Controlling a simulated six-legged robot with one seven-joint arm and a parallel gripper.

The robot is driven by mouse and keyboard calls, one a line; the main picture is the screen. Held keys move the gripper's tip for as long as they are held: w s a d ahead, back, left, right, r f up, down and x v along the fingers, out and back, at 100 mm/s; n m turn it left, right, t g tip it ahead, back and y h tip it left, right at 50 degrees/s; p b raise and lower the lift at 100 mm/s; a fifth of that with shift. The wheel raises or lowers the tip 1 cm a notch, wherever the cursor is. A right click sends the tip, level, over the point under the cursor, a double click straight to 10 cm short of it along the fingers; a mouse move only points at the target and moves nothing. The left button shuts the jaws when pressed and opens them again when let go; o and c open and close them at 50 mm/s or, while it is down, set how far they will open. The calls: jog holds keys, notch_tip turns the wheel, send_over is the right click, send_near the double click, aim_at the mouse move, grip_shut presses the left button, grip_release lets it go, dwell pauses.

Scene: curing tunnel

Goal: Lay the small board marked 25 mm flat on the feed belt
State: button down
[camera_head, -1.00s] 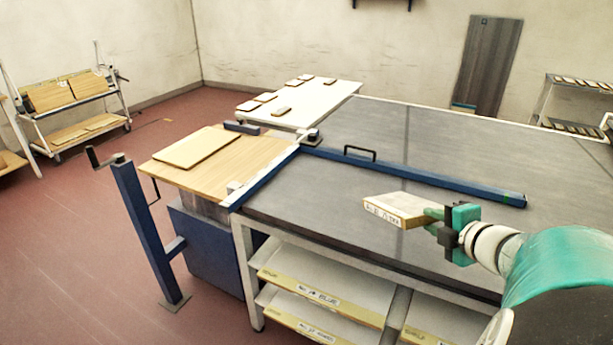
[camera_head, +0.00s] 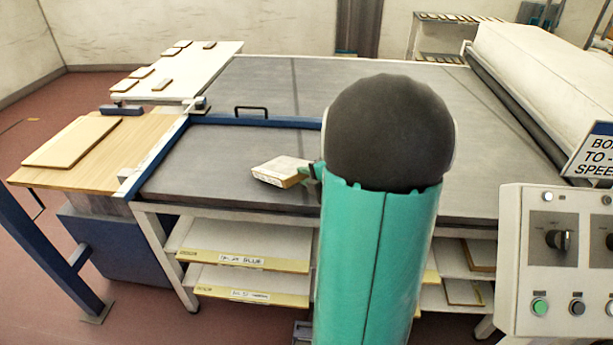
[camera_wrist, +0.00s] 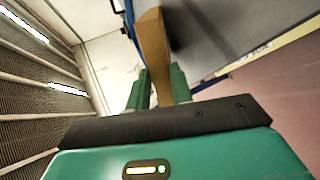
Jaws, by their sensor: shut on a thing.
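A small pale board (camera_head: 280,172) is held over the dark grey feed belt (camera_head: 272,82), near its front edge. Its marking cannot be read now. My gripper (camera_head: 311,172) is shut on the board's right end, mostly hidden behind my arm in the head view. In the wrist view the board (camera_wrist: 153,45) stands edge-on between the fingers of my gripper (camera_wrist: 158,82). The board seems a little above the belt; the gap is unclear.
A blue bar (camera_head: 255,120) with a handle crosses the belt. A wooden table (camera_head: 105,155) with a larger board stands left. A white table (camera_head: 185,72) holds several small boards. A white hood (camera_head: 540,75) and a control panel (camera_head: 560,260) are at right.

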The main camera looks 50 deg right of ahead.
jog(key=c, duration=1.2)
grip_release()
jog(key=shift+c, duration=0.2)
